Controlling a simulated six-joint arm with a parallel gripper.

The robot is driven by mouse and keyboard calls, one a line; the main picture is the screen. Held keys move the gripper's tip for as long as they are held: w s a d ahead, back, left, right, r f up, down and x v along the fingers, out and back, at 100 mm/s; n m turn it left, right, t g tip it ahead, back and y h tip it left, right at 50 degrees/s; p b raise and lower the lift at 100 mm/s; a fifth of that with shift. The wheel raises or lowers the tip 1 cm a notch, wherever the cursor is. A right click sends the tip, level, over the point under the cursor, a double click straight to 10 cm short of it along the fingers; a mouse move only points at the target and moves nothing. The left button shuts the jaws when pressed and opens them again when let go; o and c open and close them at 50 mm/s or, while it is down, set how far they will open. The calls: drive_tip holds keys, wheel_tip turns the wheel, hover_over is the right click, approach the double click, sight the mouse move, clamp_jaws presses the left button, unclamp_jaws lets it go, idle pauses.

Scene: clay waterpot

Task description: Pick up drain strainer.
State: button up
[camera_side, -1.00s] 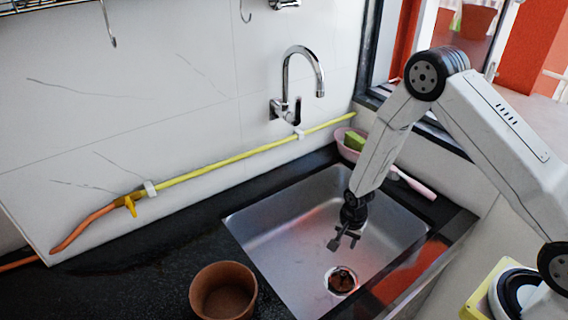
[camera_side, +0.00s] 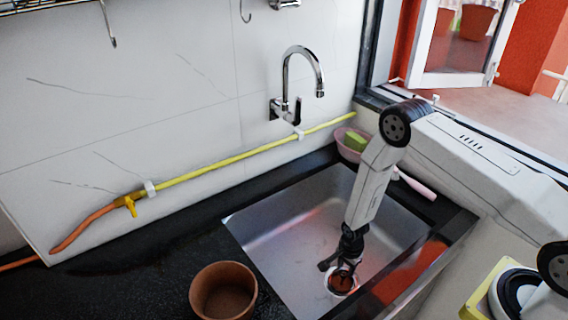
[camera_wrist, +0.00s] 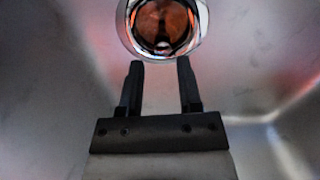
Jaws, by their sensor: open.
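The drain strainer (camera_side: 342,282) is a round, shiny metal piece with a reddish-brown middle, set in the floor of the steel sink. In the wrist view the strainer (camera_wrist: 163,24) lies just beyond my fingertips, roughly centred between them, and its top is cut off by the frame edge. My gripper (camera_side: 334,268) is low inside the sink, right by the strainer. In the wrist view my gripper (camera_wrist: 159,66) has its two dark fingers apart with nothing between them. Whether a finger touches the strainer cannot be told.
The steel sink (camera_side: 275,255) has walls around my gripper. A clay pot (camera_side: 223,291) stands on the dark counter at the left. A faucet (camera_side: 300,80) rises behind the sink. A pink bowl with a green sponge (camera_side: 352,143) and a pink-handled brush (camera_side: 418,187) lie at the back right.

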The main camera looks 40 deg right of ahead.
sight(344, 273)
drive_tip(key=shift+f, duration=0.8)
drive_tip(key=shift+w+f, duration=0.15)
drive_tip(key=shift+f, duration=2.45)
clamp_jaws()
